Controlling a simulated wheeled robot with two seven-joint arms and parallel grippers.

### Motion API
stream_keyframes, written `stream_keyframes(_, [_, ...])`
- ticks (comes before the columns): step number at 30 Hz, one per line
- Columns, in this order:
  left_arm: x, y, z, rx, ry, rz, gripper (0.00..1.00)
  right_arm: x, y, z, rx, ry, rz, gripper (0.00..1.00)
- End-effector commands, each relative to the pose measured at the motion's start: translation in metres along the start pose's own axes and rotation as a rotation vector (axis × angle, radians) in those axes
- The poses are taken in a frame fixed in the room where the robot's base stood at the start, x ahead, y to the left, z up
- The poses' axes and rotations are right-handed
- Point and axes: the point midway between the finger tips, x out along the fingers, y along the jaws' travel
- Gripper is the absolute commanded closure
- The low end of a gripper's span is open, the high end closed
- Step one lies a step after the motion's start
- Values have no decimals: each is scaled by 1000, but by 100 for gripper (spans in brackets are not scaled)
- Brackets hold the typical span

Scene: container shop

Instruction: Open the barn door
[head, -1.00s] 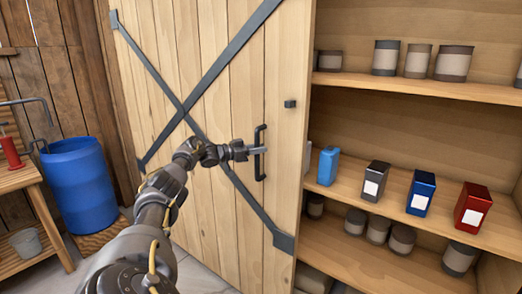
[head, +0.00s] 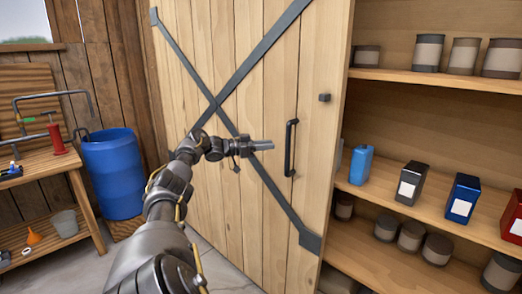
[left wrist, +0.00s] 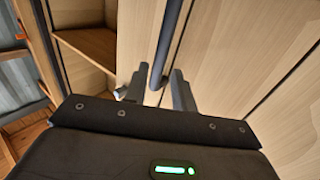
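The barn door (head: 235,150) is light wood planks with a dark metal X brace. It stands at the left side of a shelf unit. Its dark vertical bar handle (head: 290,148) is near the door's right edge. My left gripper (head: 265,145) points at the handle from its left, with a small gap between them in the head view. In the left wrist view, its two fingers (left wrist: 159,90) are apart and empty, and the handle (left wrist: 167,40) shows beyond and between them. My right gripper is not in view.
An open shelf (head: 435,80) with cans stands right of the door. It also holds a blue bottle (head: 361,166), a black can (head: 411,183) and a blue can (head: 462,198). A blue barrel (head: 113,175) and a wooden workbench (head: 50,150) are at the left.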

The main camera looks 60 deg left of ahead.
Motion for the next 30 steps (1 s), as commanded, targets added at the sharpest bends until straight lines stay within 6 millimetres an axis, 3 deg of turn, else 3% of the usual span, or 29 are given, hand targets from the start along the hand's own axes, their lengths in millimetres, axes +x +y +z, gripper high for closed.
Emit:
stream_keyframes(7, [-18,0,1,0,0,-1,74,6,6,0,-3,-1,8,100])
stream_keyframes(16, [-19,-1,-1,0,2,-1,74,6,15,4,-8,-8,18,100])
stream_keyframes(30, [-19,-4,3,44,-18,-19,74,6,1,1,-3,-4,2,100])
